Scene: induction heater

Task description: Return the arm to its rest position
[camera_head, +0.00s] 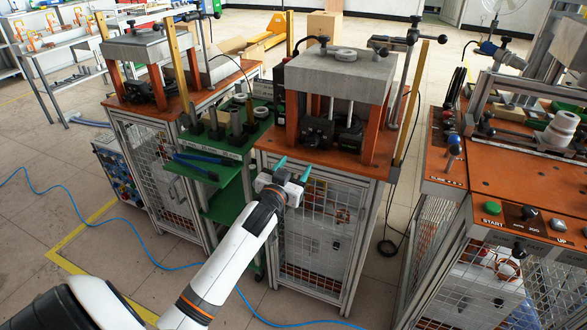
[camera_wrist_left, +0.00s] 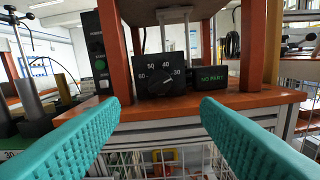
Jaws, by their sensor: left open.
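My left gripper (camera_head: 294,170) has teal fingers and is open and empty. It is in front of the middle heater station, near the front edge of its orange top. In the left wrist view the two teal fingers (camera_wrist_left: 160,135) stand wide apart with nothing between them. Beyond them are a black dial box (camera_wrist_left: 160,75) with numbers around its knob and a small display (camera_wrist_left: 212,79) reading "NO PART". My left arm (camera_head: 225,262) reaches in from the lower left. My right gripper is not in view.
The middle station (camera_head: 338,75) has a grey top block on orange posts. A green shelf (camera_head: 222,147) with dark cylinders stands to its left, with another station (camera_head: 147,45) beyond. A control bench (camera_head: 500,175) is at right. A blue hose (camera_head: 85,230) lies on the open floor.

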